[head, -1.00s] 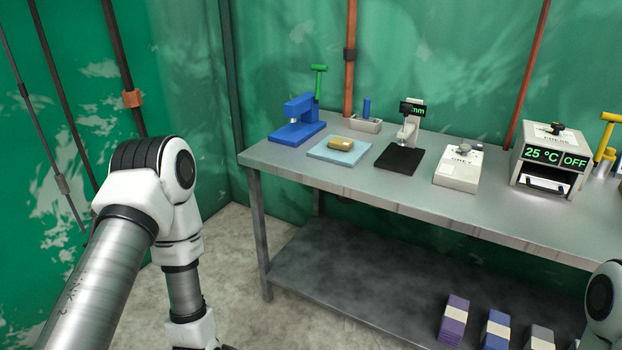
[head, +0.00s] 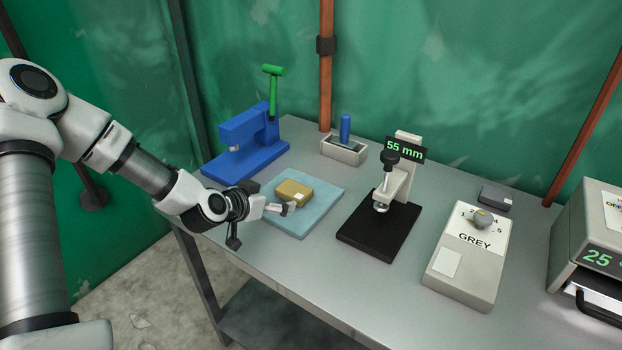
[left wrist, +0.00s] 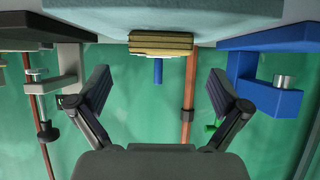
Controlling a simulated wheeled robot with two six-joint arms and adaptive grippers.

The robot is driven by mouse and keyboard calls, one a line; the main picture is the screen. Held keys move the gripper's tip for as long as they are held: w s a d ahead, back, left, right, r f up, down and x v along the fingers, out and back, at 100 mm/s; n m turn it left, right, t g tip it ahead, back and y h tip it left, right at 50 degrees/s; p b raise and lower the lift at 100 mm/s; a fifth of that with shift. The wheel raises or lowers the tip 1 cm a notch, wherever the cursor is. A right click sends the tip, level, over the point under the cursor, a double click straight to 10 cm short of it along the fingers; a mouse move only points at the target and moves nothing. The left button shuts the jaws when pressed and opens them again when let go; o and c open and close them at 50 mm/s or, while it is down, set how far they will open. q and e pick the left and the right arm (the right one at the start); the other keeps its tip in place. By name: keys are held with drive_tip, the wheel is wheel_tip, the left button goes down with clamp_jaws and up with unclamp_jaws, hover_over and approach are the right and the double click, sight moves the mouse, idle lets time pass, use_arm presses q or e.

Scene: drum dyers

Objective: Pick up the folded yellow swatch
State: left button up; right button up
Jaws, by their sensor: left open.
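The folded yellow swatch (head: 292,192) lies flat on a light blue mat (head: 318,204) on the workbench, with a small white label at one corner. My left gripper (head: 287,208) is low over the near left edge of the mat, just in front of the swatch. In the left wrist view, which appears upside down, my left gripper (left wrist: 157,90) has its two fingers spread wide and nothing between them. The layered edge of the swatch (left wrist: 160,45) shows ahead, centred between the fingers and apart from them. My right gripper is not in view.
A blue press (head: 247,150) with a green handle stands behind the mat to the left. A thickness gauge (head: 379,222) reading 55 mm stands to the right. A small grey tray (head: 344,151) is behind. A GREY dial box (head: 470,260) is farther right. The bench front is clear.

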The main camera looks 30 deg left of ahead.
sight(291, 191)
use_arm(q)
drive_tip(key=shift+b+x, duration=0.45)
drive_tip(key=shift+x, duration=0.75)
drive_tip(key=x, duration=0.5)
drive_tip(key=shift+w+r, duration=0.3)
drive_tip(key=shift+w, duration=0.15)
drive_tip(key=shift+s+r, duration=0.1)
drive_tip(key=shift+s, duration=0.15)
drive_tip(key=c, duration=0.8)
